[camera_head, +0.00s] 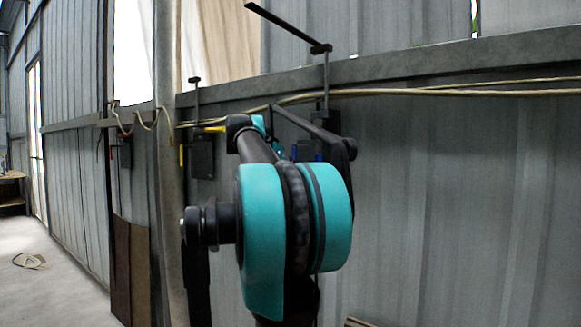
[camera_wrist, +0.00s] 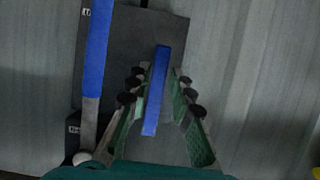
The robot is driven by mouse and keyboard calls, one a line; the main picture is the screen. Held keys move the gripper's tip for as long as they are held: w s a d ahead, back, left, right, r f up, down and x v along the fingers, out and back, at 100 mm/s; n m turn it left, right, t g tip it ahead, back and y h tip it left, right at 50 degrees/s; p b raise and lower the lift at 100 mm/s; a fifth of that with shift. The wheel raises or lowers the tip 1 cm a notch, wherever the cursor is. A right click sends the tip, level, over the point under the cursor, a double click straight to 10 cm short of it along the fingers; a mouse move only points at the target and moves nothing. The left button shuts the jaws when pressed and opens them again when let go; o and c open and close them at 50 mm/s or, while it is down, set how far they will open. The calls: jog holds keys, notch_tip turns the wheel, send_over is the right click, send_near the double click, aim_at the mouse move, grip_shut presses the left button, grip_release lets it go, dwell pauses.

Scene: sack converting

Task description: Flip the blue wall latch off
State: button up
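In the wrist view, a dark grey wall box (camera_wrist: 135,35) carries a long blue lever (camera_wrist: 99,50) along its left side. The lever has a grey lower shank ending at a light round knob, and small labels sit beside it. A second, shorter blue bar (camera_wrist: 155,92) stands near upright, slightly tilted, at the middle of the box. My gripper (camera_wrist: 161,72) is open, with one finger on each side of this bar; contact is not clear. I cannot tell which blue part is the latch. In the head view, bits of blue (camera_head: 318,157) show behind my arm, which hides the fingers.
In the head view, another dark box (camera_head: 203,157) with a yellow lever (camera_head: 182,157) is on the wall to the left. A box with red (camera_head: 125,150) is further left. Cables (camera_head: 420,91) run along the grey wall rail (camera_head: 420,62). The floor at left (camera_head: 50,290) is mostly clear.

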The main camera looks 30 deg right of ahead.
jog(key=shift+o, duration=1.1)
jog(key=v, duration=1.2)
